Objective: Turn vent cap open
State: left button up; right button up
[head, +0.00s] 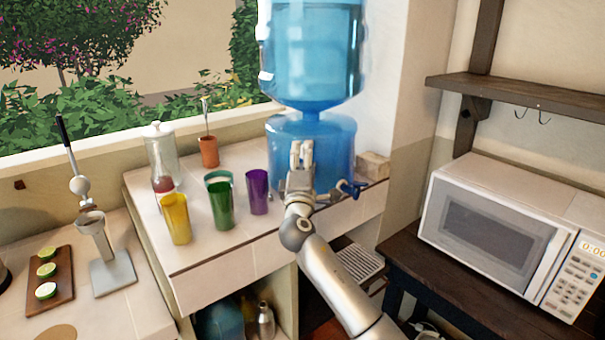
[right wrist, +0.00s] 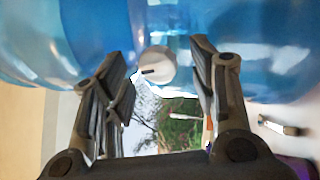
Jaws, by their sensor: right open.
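The vent cap (right wrist: 157,68) is a small, white, round knob with a dark slot, in the right wrist view against the blue water jug (right wrist: 120,35). In the head view the jugs are stacked, an upper one (head: 312,45) above a lower one (head: 335,140), and I cannot make out the cap. My right gripper (head: 302,150) is in front of the lower jug. In the right wrist view the right gripper (right wrist: 165,75) is open, with the cap between its two fingers, and gaps show on both sides. My left gripper is not in view.
A blue tap (head: 350,188) sticks out right of my right gripper. Yellow (head: 176,220), green (head: 222,205) and purple (head: 258,192) cups stand left on the tiled counter (head: 215,248). A white microwave (head: 500,225) and a wooden shelf (head: 530,95) are at the right.

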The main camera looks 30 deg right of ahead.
jog(key=v, duration=1.1)
jog(key=shift+s, duration=0.15)
jog(key=s+a+f+m+g+y, duration=0.2)
jog(key=s+f+m+g+y, duration=0.15)
jog(key=s+f, duration=0.6)
jog(key=s+a+f+m+g+y, duration=0.3)
jog(key=s+f+g, duration=0.15)
jog(key=f, duration=0.95)
jog(key=s+a+f+m+g+y, duration=0.25)
jog(key=s+a+f, duration=0.25)
jog(key=s, duration=0.5)
jog(key=s+a+f+m+g+y, duration=0.1)
jog(key=s+a+f+g+y, duration=0.25)
jog(key=s+a, duration=0.4)
jog(key=s+d+f, duration=0.1)
jog(key=s+f, duration=0.1)
jog(key=f, duration=1.1)
jog(key=s+d+f, duration=0.1)
jog(key=s+f, duration=0.1)
jog(key=f, duration=1.1)
jog(key=s+d+f+g, duration=0.2)
jog(key=s+d+f, duration=0.1)
jog(key=s+f, duration=1.3)
jog(key=shift+n, duration=0.4)
